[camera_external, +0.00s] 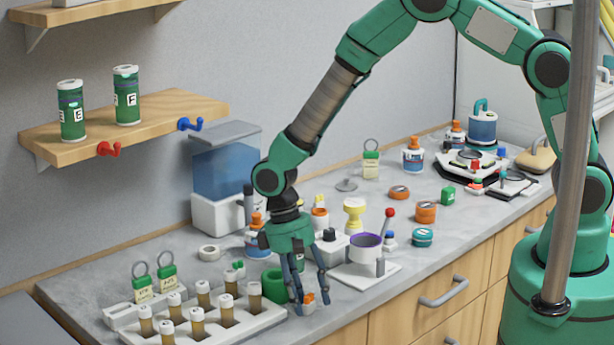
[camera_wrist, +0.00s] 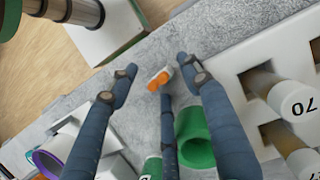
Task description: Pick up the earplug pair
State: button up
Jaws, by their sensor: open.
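The earplug pair (camera_external: 308,298) looks like a small orange and white item on the grey counter near its front edge, right of the vial rack. In the wrist view the earplug pair (camera_wrist: 159,80) lies between the fingertips, with one finger close beside it. My gripper (camera_external: 312,292) points down over it with its dark fingers spread and nothing held. In the wrist view my gripper (camera_wrist: 157,72) shows three open fingers around the item. I cannot tell whether any finger touches it or the counter.
A white rack (camera_external: 262,321) of several amber vials stands left of my gripper. A green cup (camera_external: 273,285) is close behind the fingers, and also shows in the wrist view (camera_wrist: 194,138). A white stand with a purple-rimmed bowl (camera_external: 366,247) is to the right. The counter's front edge is near.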

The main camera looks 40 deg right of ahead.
aim_at(311, 296)
dwell(0.4)
jog(key=c, duration=1)
jog(key=shift+r, duration=0.2)
jog(key=shift+c, duration=0.2)
jog(key=shift+r, duration=0.6)
notch_tip(311, 296, up, 2)
jog(key=shift+r, duration=0.2)
jog(key=s+d, duration=0.3)
jog(key=s, duration=0.1)
jog(key=s+d, duration=0.3)
jog(key=s, duration=0.1)
jog(key=s+d+r, duration=0.1)
jog(key=s+d, duration=0.2)
jog(key=s, duration=0.2)
jog(key=shift+d, duration=0.25)
